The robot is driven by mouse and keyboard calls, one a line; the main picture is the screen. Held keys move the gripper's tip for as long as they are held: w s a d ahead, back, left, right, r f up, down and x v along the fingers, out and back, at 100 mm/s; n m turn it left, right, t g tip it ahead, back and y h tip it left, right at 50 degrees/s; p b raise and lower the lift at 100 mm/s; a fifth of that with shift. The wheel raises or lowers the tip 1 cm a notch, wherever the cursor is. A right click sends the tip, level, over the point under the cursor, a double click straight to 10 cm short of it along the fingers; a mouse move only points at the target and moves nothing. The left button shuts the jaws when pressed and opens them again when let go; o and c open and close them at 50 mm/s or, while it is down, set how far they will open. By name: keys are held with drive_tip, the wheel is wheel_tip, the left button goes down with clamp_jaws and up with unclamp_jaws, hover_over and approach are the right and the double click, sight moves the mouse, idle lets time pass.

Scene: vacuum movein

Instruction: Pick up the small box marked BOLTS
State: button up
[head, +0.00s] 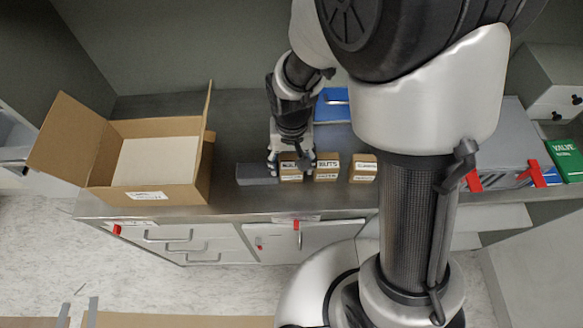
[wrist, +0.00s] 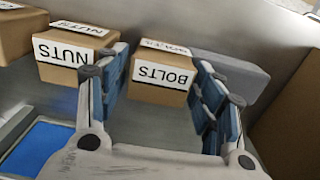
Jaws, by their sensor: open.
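The small cardboard box marked BOLTS (wrist: 160,93) is in the middle of the wrist view, its white labels upside down. In the head view the BOLTS box (head: 290,175) stands on the grey counter, partly covered by my gripper (head: 290,165). In the wrist view my gripper (wrist: 163,65) is open, with one blue-padded finger on each side of the box. The left finger is in the narrow space by the NUTS box, and the right finger is by the box's other side. I cannot tell whether either finger touches the BOLTS box.
The NUTS box (wrist: 68,65) stands close beside it; it also shows in the head view (head: 326,173). A third small box (head: 363,172) is farther right. A grey block (head: 256,174) lies to the left. A large open carton (head: 150,195) and a blue item (head: 333,108) are on the counter.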

drive_tip(key=c, duration=0.9)
drive_tip(key=shift+c, duration=0.4)
drive_tip(key=shift+r, duration=0.1)
